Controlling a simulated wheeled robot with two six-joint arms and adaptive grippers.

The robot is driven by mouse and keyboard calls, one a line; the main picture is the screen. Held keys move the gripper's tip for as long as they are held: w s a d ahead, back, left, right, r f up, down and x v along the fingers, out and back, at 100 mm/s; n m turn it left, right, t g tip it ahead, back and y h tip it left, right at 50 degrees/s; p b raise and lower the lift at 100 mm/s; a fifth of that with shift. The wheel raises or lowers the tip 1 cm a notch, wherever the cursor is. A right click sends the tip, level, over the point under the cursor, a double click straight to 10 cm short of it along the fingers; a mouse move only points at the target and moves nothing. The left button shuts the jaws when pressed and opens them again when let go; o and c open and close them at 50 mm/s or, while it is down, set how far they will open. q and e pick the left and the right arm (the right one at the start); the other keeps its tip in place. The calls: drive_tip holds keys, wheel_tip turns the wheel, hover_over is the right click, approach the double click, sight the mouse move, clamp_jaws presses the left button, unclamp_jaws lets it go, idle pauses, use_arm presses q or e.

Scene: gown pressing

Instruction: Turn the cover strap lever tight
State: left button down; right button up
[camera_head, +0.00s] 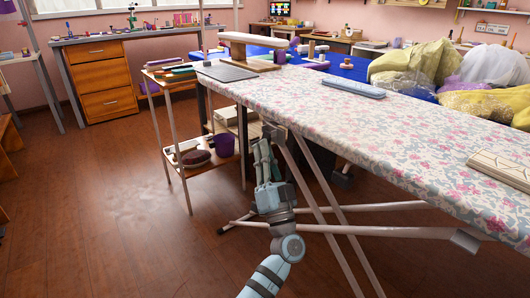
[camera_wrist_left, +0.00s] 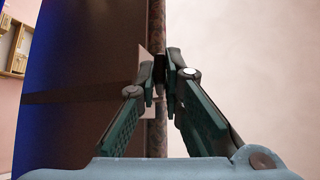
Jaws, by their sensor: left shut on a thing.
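The ironing board (camera_head: 330,105) has a pink and grey floral cover. My left gripper (camera_head: 264,150) reaches up from below to the board's near edge, beside the white legs. Its fingertips are at a small grey-brown piece (camera_head: 273,131) under that edge, which looks like the strap lever. In the left wrist view my left gripper (camera_wrist_left: 163,80) has its fingers drawn together on a small part that they mostly hide. A pale plate (camera_wrist_left: 146,66) shows just beside the fingertips. How far the lever is turned cannot be told. My right gripper is not in view.
White crossed legs (camera_head: 335,220) stand right of my arm. A small shelf cart (camera_head: 178,140) with a purple bin (camera_head: 223,144) stands to the left. The wooden floor at left is clear.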

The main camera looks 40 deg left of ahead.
use_arm(q)
drive_tip(key=c, duration=1.7)
unclamp_jaws()
drive_tip(key=shift+m+h, duration=0.3)
